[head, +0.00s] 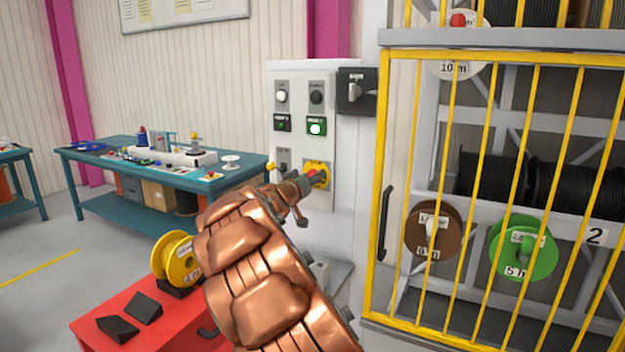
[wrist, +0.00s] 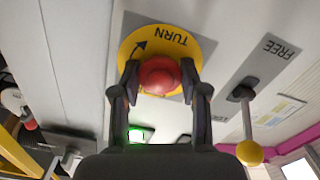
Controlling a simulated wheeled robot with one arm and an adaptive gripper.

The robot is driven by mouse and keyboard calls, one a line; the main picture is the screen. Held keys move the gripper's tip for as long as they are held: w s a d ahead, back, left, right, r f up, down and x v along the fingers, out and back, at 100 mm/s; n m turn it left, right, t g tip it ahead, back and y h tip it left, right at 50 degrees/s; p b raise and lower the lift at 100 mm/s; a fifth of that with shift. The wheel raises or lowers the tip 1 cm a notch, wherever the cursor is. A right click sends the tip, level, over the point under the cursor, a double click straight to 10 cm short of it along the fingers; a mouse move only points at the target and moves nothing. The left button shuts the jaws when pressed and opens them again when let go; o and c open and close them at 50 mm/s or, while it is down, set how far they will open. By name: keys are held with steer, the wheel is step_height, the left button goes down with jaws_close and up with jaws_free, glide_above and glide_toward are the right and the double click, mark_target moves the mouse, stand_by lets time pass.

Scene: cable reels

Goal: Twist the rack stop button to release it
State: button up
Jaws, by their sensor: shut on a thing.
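The rack stop button is a red knob (wrist: 158,75) on a round yellow plate (wrist: 140,42) marked TURN with an arrow. In the head view the yellow plate (head: 322,168) sits low on the grey control panel (head: 300,225), and my gripper partly covers the red knob. My gripper (wrist: 158,80) has one finger on each side of the red knob and is shut on it. In the head view my gripper (head: 305,184) reaches the panel from the lower left, behind my copper-coloured arm.
Beside the button is a lever with a yellow ball (wrist: 249,153) near a FREE label. A green lit button (head: 316,128) and a black switch (head: 356,91) are higher up. A yellow barred cage door (head: 450,200) stands right. A red cart (head: 150,315) stands lower left.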

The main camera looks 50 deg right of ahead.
steer(key=shift+c, duration=0.7)
steer(key=shift+b, duration=0.35)
steer(key=shift+m+b, duration=2)
steer(key=shift+b, duration=3.2)
steer(key=shift+m+b, duration=1.4)
steer(key=shift+b, duration=2.05)
steer(key=shift+a+b, duration=0.45)
steer(key=shift+b, duration=0.2)
steer(key=o, duration=0.8)
steer(key=shift+s, duration=0.1)
